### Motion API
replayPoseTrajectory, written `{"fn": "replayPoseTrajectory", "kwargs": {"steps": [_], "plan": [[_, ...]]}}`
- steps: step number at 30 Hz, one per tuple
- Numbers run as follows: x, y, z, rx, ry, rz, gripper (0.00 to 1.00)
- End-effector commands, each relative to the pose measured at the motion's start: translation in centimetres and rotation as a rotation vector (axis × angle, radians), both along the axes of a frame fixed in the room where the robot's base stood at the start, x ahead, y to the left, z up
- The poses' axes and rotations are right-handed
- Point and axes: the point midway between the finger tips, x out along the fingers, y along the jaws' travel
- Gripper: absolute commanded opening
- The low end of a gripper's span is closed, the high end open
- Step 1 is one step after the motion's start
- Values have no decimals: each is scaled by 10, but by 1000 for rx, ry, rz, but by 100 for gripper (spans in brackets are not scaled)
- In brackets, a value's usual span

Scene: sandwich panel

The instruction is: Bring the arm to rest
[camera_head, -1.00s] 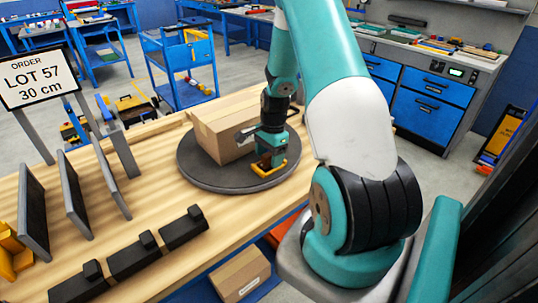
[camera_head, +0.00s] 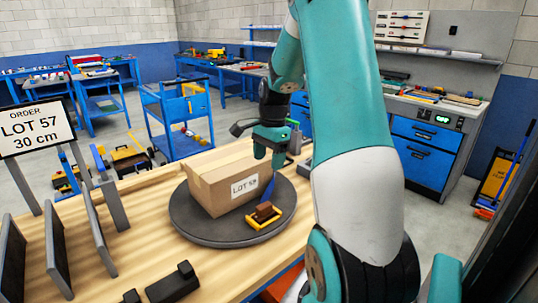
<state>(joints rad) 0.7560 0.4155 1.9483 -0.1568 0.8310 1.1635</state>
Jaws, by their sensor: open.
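My gripper (camera_head: 270,152) hangs at the end of my teal arm, behind and above the right end of the cardboard box. It is open, and I see nothing held in it; its fingertips are small and partly hidden. The cardboard box (camera_head: 213,186) lies on the round dark turntable (camera_head: 190,222). A white label (camera_head: 245,186) with "LOT" and a number is on its near face. Next to the box, a yellow holder with a brown block (camera_head: 264,212) sits on the turntable, with a blue piece (camera_head: 269,188) beside it.
An order sign (camera_head: 33,127) reads "LOT 57, 30 cm". Upright dark panels (camera_head: 57,252) and black blocks (camera_head: 172,284) stand on the wooden table (camera_head: 146,205). A blue cart (camera_head: 180,115) and blue cabinets (camera_head: 425,150) are behind.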

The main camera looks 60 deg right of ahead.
Motion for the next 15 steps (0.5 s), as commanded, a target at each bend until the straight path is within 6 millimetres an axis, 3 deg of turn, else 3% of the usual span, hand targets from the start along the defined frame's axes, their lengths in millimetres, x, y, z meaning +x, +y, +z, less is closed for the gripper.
{"fn": "replayPoseTrajectory", "kwargs": {"steps": [5, 15], "plan": [[-1, -1, 12, 0, 0, 0, 67], [-1, -1, 13, 0, 1, 0, 67]]}}
